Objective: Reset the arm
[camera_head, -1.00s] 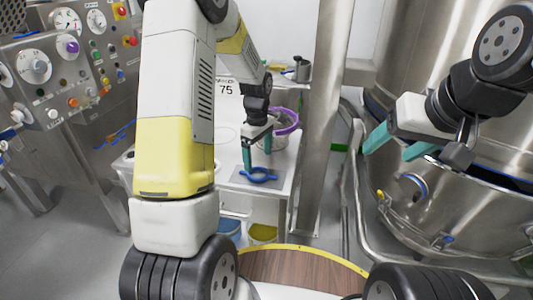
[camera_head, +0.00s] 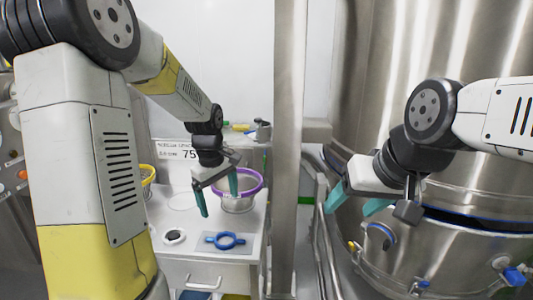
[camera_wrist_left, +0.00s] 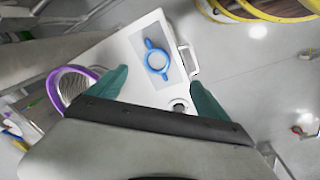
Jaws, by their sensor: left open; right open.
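My left gripper (camera_head: 218,196) is open and empty, with teal fingers, above the white cabinet top (camera_head: 168,221). Its fingers also show wide apart in the left wrist view (camera_wrist_left: 162,88). A blue ring with two handles (camera_head: 225,240) lies on a grey plate below it; the ring shows between the fingertips in the left wrist view (camera_wrist_left: 157,60), apart from them. My right gripper (camera_head: 352,203) is open and empty, in front of the large steel vessel (camera_head: 400,60).
A steel sieve with a purple rim (camera_head: 237,195) stands behind the left gripper. A small round black-and-white item (camera_head: 174,237) lies near the cabinet's front edge. A steel post (camera_head: 290,130) stands between the cabinet and the vessel.

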